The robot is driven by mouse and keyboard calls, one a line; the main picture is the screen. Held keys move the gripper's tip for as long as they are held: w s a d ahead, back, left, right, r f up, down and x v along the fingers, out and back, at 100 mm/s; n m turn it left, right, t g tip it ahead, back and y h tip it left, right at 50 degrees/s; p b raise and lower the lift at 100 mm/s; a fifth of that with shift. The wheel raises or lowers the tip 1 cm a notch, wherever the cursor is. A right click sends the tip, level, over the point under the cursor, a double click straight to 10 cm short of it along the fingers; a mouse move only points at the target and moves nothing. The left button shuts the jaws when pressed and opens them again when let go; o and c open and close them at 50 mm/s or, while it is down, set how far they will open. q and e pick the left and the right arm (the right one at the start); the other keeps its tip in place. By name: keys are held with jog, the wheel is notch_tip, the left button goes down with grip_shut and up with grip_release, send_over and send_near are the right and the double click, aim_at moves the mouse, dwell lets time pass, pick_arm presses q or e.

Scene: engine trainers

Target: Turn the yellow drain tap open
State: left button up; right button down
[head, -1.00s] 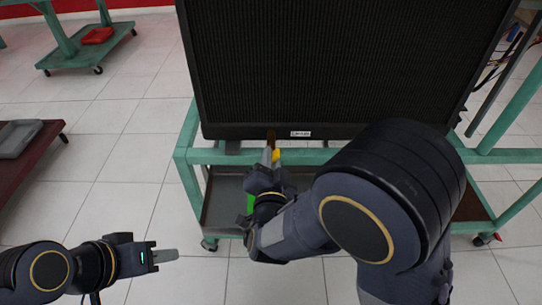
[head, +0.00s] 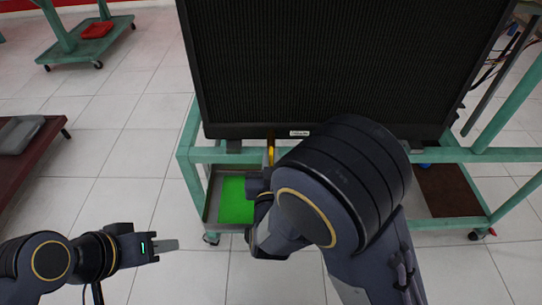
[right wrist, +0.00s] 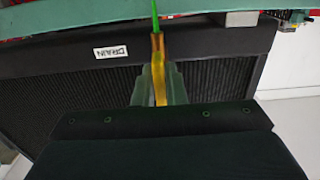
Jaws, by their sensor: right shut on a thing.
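The yellow drain tap (head: 271,154) hangs below the bottom edge of the black radiator (head: 320,75), left of a small white label (head: 299,133). In the right wrist view, the tap (right wrist: 158,88) lies between the fingers of my right gripper (right wrist: 157,95), which is shut on it. A thin green stream (right wrist: 155,14) extends from the tap's end. In the head view, my right arm hides most of that gripper. My left gripper (head: 166,246) is out over the floor at lower left, apart from the stand. Its fingers look edge-on, so its opening is unclear.
A green-framed stand (head: 187,160) carries the radiator. A bright green patch (head: 236,201) lies in the tray under the tap. A dark red cart (head: 45,150) stands at left and a green cart (head: 85,48) behind it. Open tiled floor lies between.

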dwell(0.5)
jog(key=c, duration=1.5)
grip_release()
jog(key=s+p, duration=0.1)
jog(key=s, duration=0.7)
